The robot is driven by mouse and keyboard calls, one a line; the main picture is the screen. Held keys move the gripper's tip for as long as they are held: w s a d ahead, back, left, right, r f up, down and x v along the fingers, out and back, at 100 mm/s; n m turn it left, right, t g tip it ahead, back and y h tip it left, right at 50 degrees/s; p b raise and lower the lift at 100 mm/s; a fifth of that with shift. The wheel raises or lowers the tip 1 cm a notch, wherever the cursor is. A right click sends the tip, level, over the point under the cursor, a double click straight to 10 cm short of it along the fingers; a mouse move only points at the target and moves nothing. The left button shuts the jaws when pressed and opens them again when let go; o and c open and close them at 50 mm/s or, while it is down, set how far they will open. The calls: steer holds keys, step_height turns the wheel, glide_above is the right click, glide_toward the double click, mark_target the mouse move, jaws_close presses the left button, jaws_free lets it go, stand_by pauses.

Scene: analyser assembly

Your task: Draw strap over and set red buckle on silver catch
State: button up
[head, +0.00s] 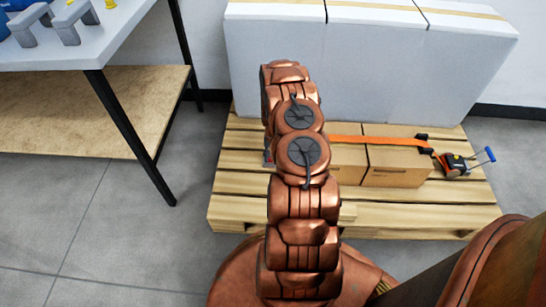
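An orange strap (375,139) runs over the top of the cardboard boxes (395,165) on the wooden pallet. At its right end is a black ratchet-like piece (455,162) with a blue handle. The strap's left part is hidden behind my copper-coloured arm. A small grey and red bit (268,158) shows at the left edge of my arm, too small to tell whether it is the buckle or the catch. My gripper does not show; my raised arm covers the area in front of it.
The pallet (232,200) lies on a grey floor. Large white boxes (370,65) stand behind the cardboard boxes. A table (60,52) with a lower wooden shelf (110,115) and grey and blue items stands at the left. The floor between table and pallet is clear.

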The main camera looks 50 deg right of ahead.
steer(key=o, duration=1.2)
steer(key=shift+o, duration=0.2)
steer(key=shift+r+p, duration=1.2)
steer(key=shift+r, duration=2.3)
